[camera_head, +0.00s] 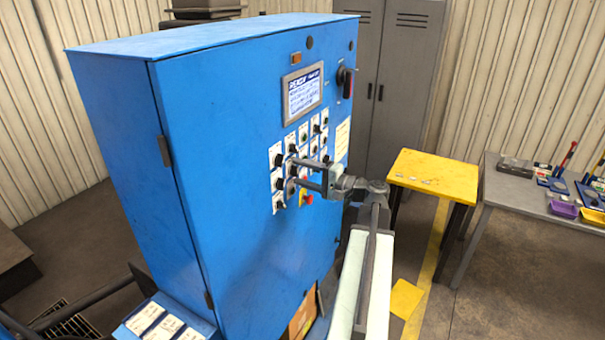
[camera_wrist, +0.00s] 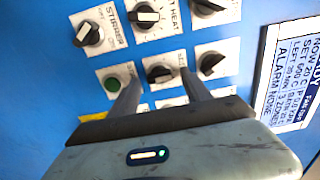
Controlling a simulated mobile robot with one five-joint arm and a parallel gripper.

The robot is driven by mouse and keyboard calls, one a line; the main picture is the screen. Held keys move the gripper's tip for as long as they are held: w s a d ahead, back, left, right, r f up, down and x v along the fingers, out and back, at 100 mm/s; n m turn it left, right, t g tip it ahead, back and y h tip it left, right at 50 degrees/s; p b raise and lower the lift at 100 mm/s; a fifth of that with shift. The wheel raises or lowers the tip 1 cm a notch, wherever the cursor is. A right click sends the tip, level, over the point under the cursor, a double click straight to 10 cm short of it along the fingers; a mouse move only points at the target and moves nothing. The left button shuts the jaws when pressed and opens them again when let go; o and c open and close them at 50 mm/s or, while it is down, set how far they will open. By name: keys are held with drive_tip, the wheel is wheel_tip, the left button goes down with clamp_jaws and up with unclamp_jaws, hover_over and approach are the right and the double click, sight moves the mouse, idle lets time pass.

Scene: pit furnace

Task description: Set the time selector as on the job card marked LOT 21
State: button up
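The blue control cabinet (camera_head: 235,150) carries rows of black selector knobs on white plates. My gripper (camera_head: 294,173) points at the lower rows, its two fingers apart. In the wrist view, a black knob (camera_wrist: 160,73) shows between the fingertips of my gripper (camera_wrist: 160,80); I cannot tell whether they touch it. Its plate label is partly legible. Legible plates above read STIRRER (camera_wrist: 90,34) and HEAT (camera_wrist: 145,17). I cannot tell which knob is the time selector. White cards (camera_head: 145,318) lie at the lower left; their lot marks are too small to read.
A green button (camera_wrist: 113,84) and another knob (camera_wrist: 211,62) flank the middle knob closely. A red stop button (camera_head: 307,198) sits just below my gripper. A screen (camera_head: 303,93) is above. A yellow table (camera_head: 432,172) and grey bench (camera_head: 515,190) stand right.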

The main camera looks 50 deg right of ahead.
drive_tip(key=v, duration=0.8)
drive_tip(key=shift+w, duration=0.1)
